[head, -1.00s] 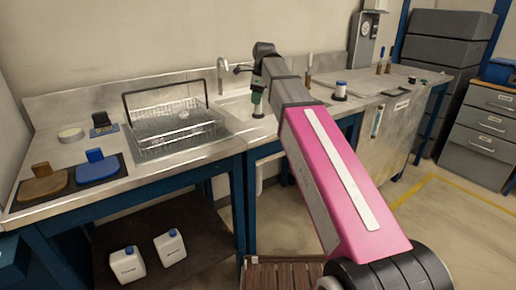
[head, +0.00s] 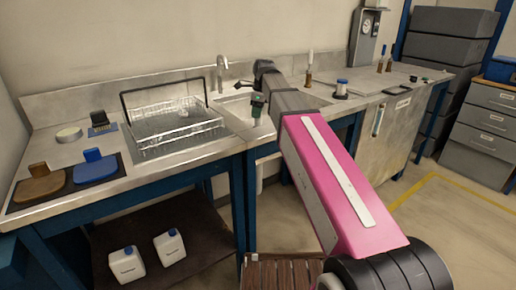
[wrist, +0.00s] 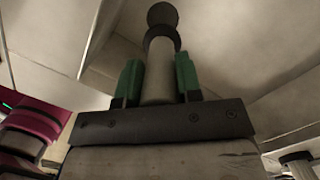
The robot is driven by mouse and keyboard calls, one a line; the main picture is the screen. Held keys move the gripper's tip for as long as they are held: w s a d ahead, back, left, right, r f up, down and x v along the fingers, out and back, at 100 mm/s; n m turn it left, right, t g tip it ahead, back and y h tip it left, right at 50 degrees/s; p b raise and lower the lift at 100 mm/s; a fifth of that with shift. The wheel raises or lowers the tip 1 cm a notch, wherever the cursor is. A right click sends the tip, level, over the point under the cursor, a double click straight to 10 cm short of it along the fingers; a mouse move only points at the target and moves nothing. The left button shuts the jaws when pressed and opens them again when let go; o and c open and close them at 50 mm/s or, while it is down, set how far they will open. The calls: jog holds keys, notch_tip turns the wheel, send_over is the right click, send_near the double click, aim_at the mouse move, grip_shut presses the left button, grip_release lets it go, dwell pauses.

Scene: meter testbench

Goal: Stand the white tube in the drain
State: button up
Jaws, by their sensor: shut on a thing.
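The white tube (wrist: 157,78) is between the two green fingers of my gripper (wrist: 158,80) in the wrist view. My gripper is shut on it. The tube's far end meets a dark ring (wrist: 163,35), and a dark round spot (wrist: 162,14), possibly the drain, shows just past it. I cannot tell whether the tube's end is in or above that spot. In the head view my gripper (head: 257,104) is over the sink (head: 232,108); the tube is hard to make out there.
A wire dish rack (head: 175,125) stands left of the sink, and a tap (head: 221,68) rises behind it. Brown (head: 42,184) and blue (head: 95,168) paddles lie at far left.

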jog(key=shift+f, duration=5)
jog(key=shift+f, duration=0.1)
jog(key=o, duration=1.1)
jog(key=shift+c, duration=0.2)
jog(key=r, duration=0.4)
jog(key=d+r, duration=0.1)
jog(key=r, duration=0.7)
jog(key=shift+s+d+r, duration=0.1)
jog(key=shift+s+d, duration=0.1)
jog(key=shift+d, duration=0.15)
